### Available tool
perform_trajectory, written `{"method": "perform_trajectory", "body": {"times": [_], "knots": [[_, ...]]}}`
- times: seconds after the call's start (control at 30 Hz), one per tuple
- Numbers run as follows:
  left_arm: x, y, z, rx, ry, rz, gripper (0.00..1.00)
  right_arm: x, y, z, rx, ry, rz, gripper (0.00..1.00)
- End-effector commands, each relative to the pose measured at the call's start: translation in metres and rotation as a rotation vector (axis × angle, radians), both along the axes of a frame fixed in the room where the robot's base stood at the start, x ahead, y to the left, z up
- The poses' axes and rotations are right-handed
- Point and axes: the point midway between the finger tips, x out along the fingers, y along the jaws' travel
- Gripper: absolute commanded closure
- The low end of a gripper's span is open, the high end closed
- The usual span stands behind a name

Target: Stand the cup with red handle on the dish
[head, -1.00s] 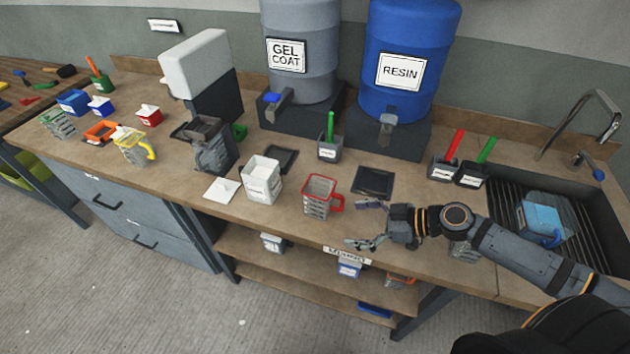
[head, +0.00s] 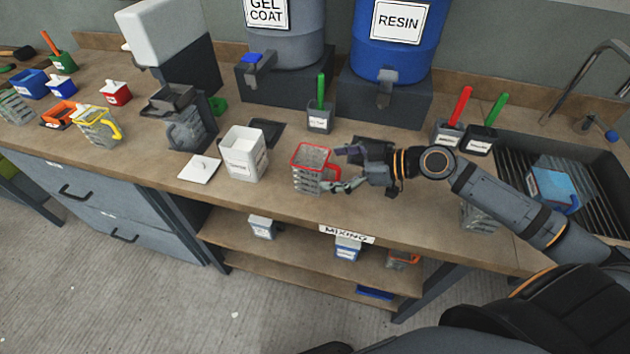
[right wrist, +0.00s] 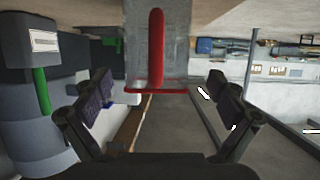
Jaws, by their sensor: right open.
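The clear cup with red rim and red handle (head: 308,181) stands upright on the worktop in the head view. Its red handle (right wrist: 156,50) shows large in the right wrist view, in line with the gap between my fingers. My right gripper (head: 338,169) is open at the handle side of the cup, fingers pointing at it; I cannot tell whether they touch it. A dark square dish (head: 377,145) lies behind my right gripper and is partly hidden by it. My left gripper is not in view.
A white container (head: 243,155) and its lid (head: 199,169) are left of the cup. A grey pot with a green tool (head: 320,118) stands behind it. The resin drum (head: 392,45) is at the back, the sink (head: 580,165) at the right.

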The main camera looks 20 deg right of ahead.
Motion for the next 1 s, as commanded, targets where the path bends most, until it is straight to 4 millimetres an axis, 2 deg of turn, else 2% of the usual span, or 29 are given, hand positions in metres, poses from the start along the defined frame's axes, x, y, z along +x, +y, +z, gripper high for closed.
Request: {"method": "perform_trajectory", "body": {"times": [0.2,0.3,0.7,0.97,1.0], "knots": [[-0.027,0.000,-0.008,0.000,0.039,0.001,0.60,0.004,0.004,-0.004,0.006,-0.006,0.000,0.04],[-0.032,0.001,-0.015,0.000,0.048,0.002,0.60,0.010,0.010,-0.010,0.008,-0.004,-0.002,0.04],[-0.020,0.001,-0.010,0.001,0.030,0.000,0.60,0.029,0.033,-0.025,0.002,-0.002,0.000,0.04],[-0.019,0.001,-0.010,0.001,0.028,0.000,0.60,0.030,0.034,-0.027,-0.001,0.000,0.000,0.04],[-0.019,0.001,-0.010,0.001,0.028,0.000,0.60,0.030,0.034,-0.027,-0.001,0.000,0.000,0.08]]}}
